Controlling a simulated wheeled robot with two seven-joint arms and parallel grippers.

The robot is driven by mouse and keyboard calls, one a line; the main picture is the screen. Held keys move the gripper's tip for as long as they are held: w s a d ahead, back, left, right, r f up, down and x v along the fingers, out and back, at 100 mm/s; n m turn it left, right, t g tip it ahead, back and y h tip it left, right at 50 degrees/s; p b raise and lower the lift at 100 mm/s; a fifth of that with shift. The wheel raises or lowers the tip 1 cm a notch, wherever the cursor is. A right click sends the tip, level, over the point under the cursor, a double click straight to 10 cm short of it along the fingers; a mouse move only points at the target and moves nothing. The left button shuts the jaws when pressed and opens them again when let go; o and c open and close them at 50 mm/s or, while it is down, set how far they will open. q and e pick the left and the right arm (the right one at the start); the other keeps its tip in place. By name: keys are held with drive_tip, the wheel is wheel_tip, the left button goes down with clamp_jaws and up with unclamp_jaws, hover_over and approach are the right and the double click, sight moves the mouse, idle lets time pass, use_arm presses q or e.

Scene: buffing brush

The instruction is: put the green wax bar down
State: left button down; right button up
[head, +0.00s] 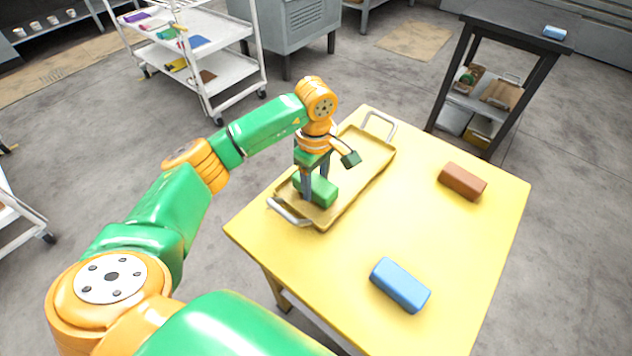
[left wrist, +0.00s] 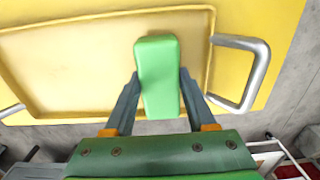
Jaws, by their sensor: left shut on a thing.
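The green wax bar (head: 322,190) is a rounded green block at the near end of the tan tray (head: 365,178) on the yellow table. My left gripper (head: 315,194) points down over it with a finger on either side, shut on the bar. In the left wrist view the bar (left wrist: 158,75) sits between the two fingers (left wrist: 157,98), with the tray (left wrist: 60,70) behind it. I cannot tell whether the bar touches the tray floor. My right gripper is not in view.
A brown bar (head: 462,181) and a blue bar (head: 400,285) lie on the yellow table (head: 350,265), right of the tray. The tray has metal handles (head: 290,212) at both ends. A dark side table (head: 515,30) and a white cart (head: 205,50) stand beyond.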

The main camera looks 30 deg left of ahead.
sight(316, 181)
use_arm(q)
drive_tip(key=shift+f, duration=0.3)
drive_tip(key=shift+f, duration=0.1)
drive_tip(key=c, duration=0.7)
unclamp_jaws()
drive_tip(key=shift+f, duration=0.1)
drive_tip(key=o, duration=0.5)
drive_tip(key=shift+r, duration=0.25)
wheel_tip(316, 181, up, 12)
drive_tip(key=shift+p, duration=0.65)
